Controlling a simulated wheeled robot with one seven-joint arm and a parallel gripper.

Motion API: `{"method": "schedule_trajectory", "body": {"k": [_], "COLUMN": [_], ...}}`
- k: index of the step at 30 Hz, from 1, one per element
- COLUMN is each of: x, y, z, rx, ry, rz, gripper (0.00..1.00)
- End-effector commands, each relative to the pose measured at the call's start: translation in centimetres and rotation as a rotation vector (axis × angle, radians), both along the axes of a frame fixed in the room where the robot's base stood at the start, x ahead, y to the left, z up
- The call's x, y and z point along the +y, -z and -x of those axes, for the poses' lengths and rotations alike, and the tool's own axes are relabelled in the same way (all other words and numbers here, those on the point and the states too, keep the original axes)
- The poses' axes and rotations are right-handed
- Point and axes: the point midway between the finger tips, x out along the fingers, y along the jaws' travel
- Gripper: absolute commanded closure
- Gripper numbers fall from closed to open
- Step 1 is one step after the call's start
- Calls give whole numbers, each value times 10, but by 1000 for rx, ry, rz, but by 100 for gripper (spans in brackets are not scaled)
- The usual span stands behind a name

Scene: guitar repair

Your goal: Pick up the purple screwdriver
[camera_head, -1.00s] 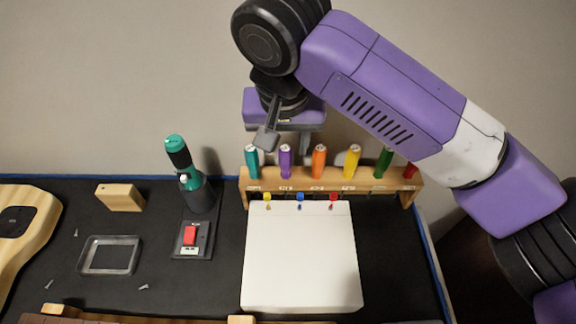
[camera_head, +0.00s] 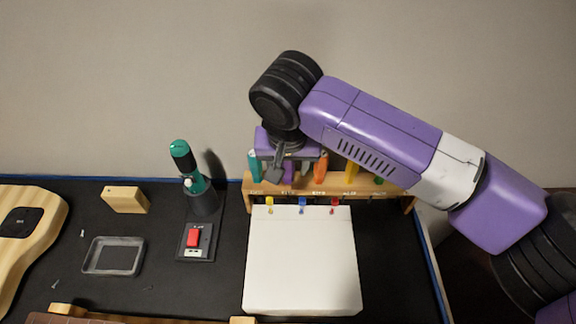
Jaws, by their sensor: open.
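The purple screwdriver (camera_head: 289,173) stands upright in the wooden rack (camera_head: 333,188) at the back of the bench, between the teal and the orange ones. Only part of its purple handle shows. My gripper (camera_head: 289,168) is open and pointed down over the rack at this handle, with its dark fingers in front of and around that spot. Whether the fingers touch the handle cannot be told from this view.
The teal screwdriver (camera_head: 254,167) and orange screwdriver (camera_head: 321,166) stand close on either side of my gripper. The yellow one (camera_head: 351,172) is partly behind my arm. A white box (camera_head: 302,262) lies in front. A drill-like tool in a holder (camera_head: 194,182) stands left.

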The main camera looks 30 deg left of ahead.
Motion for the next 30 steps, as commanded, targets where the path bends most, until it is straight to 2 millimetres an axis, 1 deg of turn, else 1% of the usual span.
{"method": "schedule_trajectory", "body": {"k": [1, 5, 6, 7, 8, 30], "x": [0, 0, 0, 0, 0, 0], "y": [0, 0, 0, 0, 0, 0], "z": [0, 0, 0, 0, 0, 0], "rx": [0, 0, 0, 0, 0, 0], "ry": [0, 0, 0, 0, 0, 0], "rz": [0, 0, 0, 0, 0, 0], "gripper": [59, 84, 92, 98, 100, 100]}}
